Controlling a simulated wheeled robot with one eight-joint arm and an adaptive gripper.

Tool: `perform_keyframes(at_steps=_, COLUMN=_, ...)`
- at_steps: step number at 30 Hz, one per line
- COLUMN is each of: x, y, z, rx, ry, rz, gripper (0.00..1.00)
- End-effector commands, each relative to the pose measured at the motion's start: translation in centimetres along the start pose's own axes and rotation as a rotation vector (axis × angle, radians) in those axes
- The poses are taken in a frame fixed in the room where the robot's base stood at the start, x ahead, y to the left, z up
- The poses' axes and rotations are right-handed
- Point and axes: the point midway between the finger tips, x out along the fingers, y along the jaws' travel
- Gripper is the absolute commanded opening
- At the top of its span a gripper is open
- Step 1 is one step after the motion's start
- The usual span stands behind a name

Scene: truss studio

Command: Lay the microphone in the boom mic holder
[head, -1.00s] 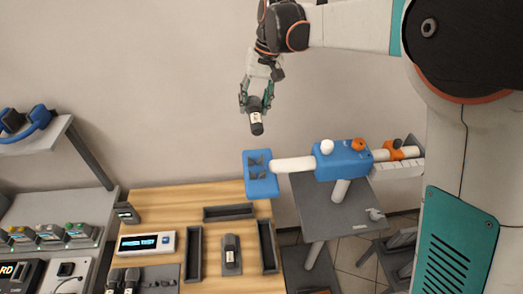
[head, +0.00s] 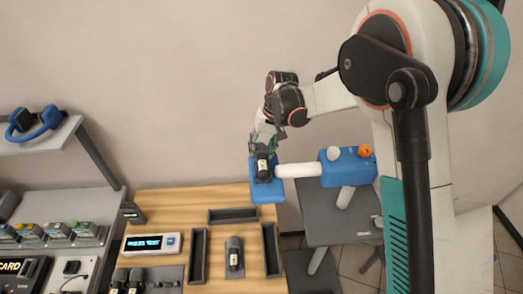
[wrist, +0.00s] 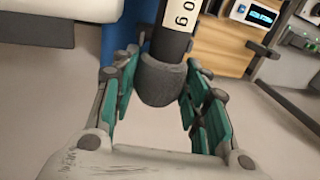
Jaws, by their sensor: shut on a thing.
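My gripper (head: 263,148) is shut on the dark microphone (head: 263,170), which has a white label and hangs down from the fingers. In the wrist view the microphone's rounded dark end (wrist: 160,82) sits between the teal fingers (wrist: 155,100), with a lettered label above it. The boom mic holder is a blue plate (head: 268,194) at the left end of the white boom. The microphone overlaps this plate in the head view; I cannot tell whether they touch. The microphone and gripper hide most of the holder's clips. Part of the blue holder shows in the wrist view (wrist: 112,44).
The white boom (head: 298,171) runs right to a blue block (head: 347,168) over a grey stand. Below is a wooden table (head: 165,202) with dark trays (head: 233,215), another microphone (head: 234,256) and a display box (head: 152,243). A grey shelf stands left.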

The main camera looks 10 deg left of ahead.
Motion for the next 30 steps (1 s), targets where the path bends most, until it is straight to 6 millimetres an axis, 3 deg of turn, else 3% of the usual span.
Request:
perform_keyframes(at_steps=3, x=1.07, y=0.24, z=0.0, rx=0.0, ry=0.0, rz=0.0, gripper=0.06)
perform_keyframes(at_steps=14, x=1.49, y=0.34, z=0.03, rx=0.0, ry=0.0, rz=0.0, gripper=0.06)
perform_keyframes(at_steps=15, x=1.54, y=0.36, z=0.02, rx=0.0, ry=0.0, rz=0.0, gripper=0.44)
perform_keyframes(at_steps=18, x=1.42, y=0.33, z=0.02, rx=0.0, ry=0.0, rz=0.0, gripper=0.61)
perform_keyframes(at_steps=30, x=1.1, y=0.26, z=0.02, rx=0.0, ry=0.0, rz=0.0, gripper=0.61)
